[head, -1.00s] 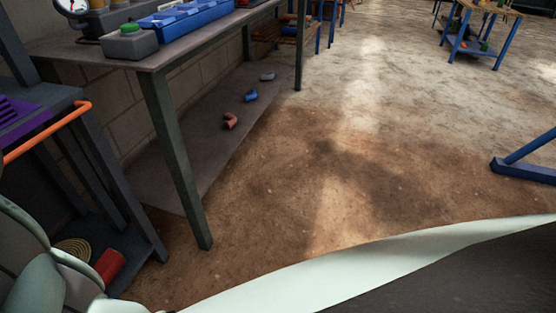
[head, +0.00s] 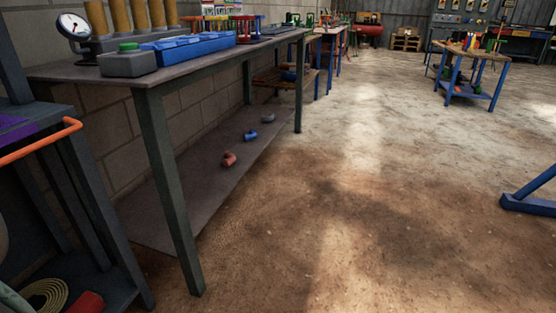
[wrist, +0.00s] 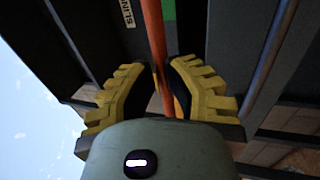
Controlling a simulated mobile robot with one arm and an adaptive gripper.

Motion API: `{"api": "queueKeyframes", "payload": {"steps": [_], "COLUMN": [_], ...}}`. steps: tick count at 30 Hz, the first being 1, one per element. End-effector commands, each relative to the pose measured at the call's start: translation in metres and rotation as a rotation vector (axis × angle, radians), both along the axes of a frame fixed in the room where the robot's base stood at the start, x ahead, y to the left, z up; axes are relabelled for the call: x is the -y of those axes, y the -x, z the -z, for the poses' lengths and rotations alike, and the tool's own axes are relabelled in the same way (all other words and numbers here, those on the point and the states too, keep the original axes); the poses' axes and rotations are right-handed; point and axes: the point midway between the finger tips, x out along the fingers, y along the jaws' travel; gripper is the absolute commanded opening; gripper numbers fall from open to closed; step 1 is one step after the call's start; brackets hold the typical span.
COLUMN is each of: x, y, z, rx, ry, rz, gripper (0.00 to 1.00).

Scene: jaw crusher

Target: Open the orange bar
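The orange bar (head: 40,141) runs along the front of the dark rack at the left edge of the head view, its right end bending back to the frame. In the wrist view the orange bar (wrist: 154,35) comes down from the top and passes between the two yellow fingers of my gripper (wrist: 159,66). The fingertips with their black pads lie close against it on both sides, so my gripper looks shut on it. My gripper is not visible in the head view.
A purple item (head: 22,130) lies on the rack behind the bar. A coiled yellow item (head: 45,296) and a red item (head: 87,302) lie on its lower shelf. A workbench (head: 75,72) stands to the right. The brown floor (head: 330,230) beyond is clear.

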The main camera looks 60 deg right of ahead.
Motion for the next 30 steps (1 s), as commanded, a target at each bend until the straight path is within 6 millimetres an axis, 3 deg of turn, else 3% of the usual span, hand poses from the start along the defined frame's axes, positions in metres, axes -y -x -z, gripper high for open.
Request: {"api": "queueKeyframes", "payload": {"steps": [2, 9, 20, 30], "x": [0.001, 0.000, 0.000, 0.012], "y": [0.000, 0.000, 0.004, 0.045], "z": [-0.001, 0.000, 0.002, 0.016], "rx": [0.001, 0.000, -0.003, -0.007], "ry": [-0.001, 0.000, -0.002, 0.001], "rz": [0.002, 0.001, -0.003, -0.003], "gripper": [0.18, 0.43, 0.43, 0.43]}}
